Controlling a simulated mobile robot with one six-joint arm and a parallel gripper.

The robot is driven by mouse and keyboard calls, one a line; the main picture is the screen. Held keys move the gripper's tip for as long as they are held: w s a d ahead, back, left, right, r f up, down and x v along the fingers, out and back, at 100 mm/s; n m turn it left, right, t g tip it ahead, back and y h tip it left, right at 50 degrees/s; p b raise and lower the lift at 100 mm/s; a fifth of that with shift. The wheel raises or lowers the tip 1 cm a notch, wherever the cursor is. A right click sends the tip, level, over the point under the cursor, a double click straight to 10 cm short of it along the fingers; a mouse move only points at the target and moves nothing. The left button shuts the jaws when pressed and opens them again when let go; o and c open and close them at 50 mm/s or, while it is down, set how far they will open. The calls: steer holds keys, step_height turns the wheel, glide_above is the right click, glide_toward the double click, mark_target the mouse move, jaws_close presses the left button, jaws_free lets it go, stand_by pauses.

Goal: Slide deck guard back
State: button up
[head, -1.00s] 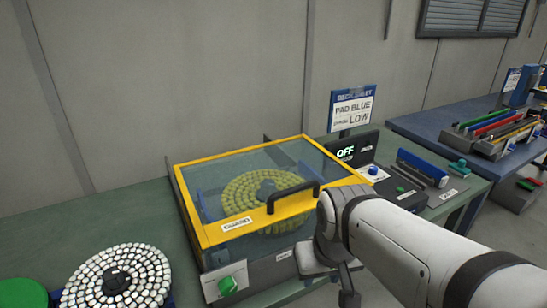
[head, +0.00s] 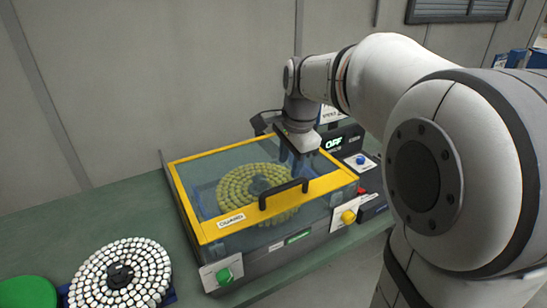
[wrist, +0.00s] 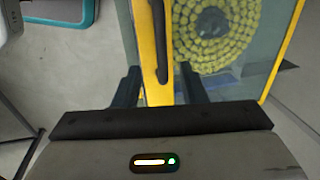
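The deck guard (head: 179,184) is a clear cover with a yellow frame, lying over a deck with a disc of yellow-green pads (head: 243,185). Its black handle (head: 283,193) is on the front bar, by the GUARD label. My gripper (head: 297,157) points down above the right part of the guard. In the wrist view, my gripper (wrist: 159,87) is open, with one dark finger on each side of the handle's line. The handle (wrist: 159,42) shows ahead of the fingertips, along the yellow bar. Nothing is held. I cannot tell how high the fingertips are above the handle.
A control box with an OFF display (head: 333,143) stands behind right, partly hidden by my arm. A green knob (head: 223,274) and a yellow knob (head: 348,216) are on the front. A disc of white pads (head: 120,275) and a green disc (head: 28,292) lie at left.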

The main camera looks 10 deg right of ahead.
mark_target(285, 184)
steer(key=f, duration=0.2)
steer(key=w+f, duration=0.1)
steer(key=f, duration=0.4)
steer(key=shift+w+a+f+p, duration=0.2)
steer(key=shift+w+f+p, duration=0.05)
steer(key=shift+w+p, duration=0.1)
steer(key=shift+c, duration=0.2)
jaws_close()
